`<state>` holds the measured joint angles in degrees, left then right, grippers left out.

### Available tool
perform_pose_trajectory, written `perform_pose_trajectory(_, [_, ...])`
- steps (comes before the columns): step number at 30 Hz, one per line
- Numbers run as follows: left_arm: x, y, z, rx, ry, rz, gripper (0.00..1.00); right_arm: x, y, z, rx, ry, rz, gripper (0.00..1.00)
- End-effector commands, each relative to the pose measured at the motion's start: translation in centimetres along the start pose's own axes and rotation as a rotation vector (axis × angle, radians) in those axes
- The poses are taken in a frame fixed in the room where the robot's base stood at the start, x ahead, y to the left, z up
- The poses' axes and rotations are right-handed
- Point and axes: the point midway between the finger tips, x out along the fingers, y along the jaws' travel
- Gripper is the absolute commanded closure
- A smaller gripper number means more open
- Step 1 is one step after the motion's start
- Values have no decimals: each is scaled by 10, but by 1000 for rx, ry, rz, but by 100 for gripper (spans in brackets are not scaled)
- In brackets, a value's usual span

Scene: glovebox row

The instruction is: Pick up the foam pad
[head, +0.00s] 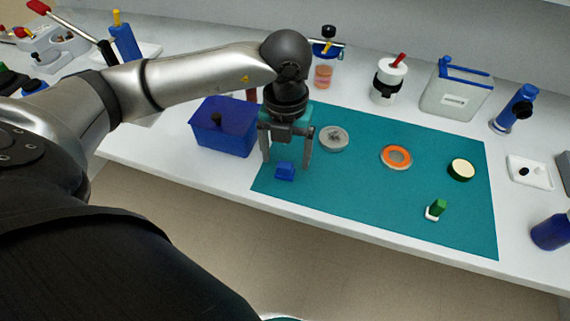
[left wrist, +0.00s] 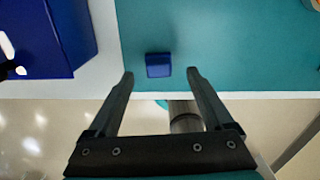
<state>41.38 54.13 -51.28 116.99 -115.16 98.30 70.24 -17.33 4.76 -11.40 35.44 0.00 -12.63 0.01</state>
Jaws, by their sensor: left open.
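A small blue block (head: 285,172), which looks like the foam pad, lies on the teal mat (head: 350,200) near its front left corner. It also shows in the left wrist view (left wrist: 158,65), just beyond the fingertips and roughly centred between them. My left gripper (head: 287,166) points down over the block with its fingers apart, one on each side in the picture. Its open fingers also show in the left wrist view (left wrist: 161,74), with nothing held between them. The exact height above the mat is hard to tell. My right gripper is not in view.
A dark blue bin (head: 224,128) stands close left of my left gripper. The bench's front edge is near the block.

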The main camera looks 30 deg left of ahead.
Motion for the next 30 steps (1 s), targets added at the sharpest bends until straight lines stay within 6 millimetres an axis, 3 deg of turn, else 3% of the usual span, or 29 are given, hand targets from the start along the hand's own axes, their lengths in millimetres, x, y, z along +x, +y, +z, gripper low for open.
perform_pose_trajectory(6, [33,2,0,0,4,1,15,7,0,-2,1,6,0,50])
perform_pose_trajectory(15, [37,2,0,0,2,0,15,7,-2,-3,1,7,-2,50])
perform_pose_trajectory(30, [37,2,0,0,2,0,70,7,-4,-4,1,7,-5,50])
